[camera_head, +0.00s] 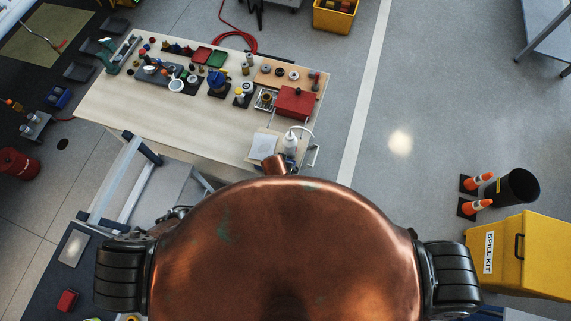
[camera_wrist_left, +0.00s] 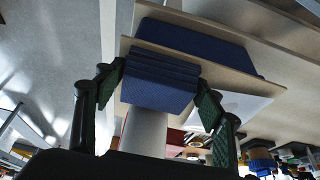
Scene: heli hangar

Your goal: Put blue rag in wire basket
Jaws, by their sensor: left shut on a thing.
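In the left wrist view, my left gripper (camera_wrist_left: 160,88) has its green-padded fingers on either side of a folded, layered blue rag (camera_wrist_left: 158,82), and is shut on it. A larger flat blue piece (camera_wrist_left: 195,42) lies behind it on a pale board; I cannot tell what it is. Neither the left gripper nor the held rag can be made out in the head view, where my copper body covers the lower middle. I cannot identify the wire basket with certainty in either view. My right gripper is not in view.
The pale workbench (camera_head: 150,115) holds a red box (camera_head: 296,103), a white bottle (camera_head: 291,143), a white sheet (camera_head: 263,146) and many small parts. Its front left top is bare. Orange cones (camera_head: 478,206) and a yellow spill-kit bin (camera_head: 525,255) stand at right. Open floor lies between.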

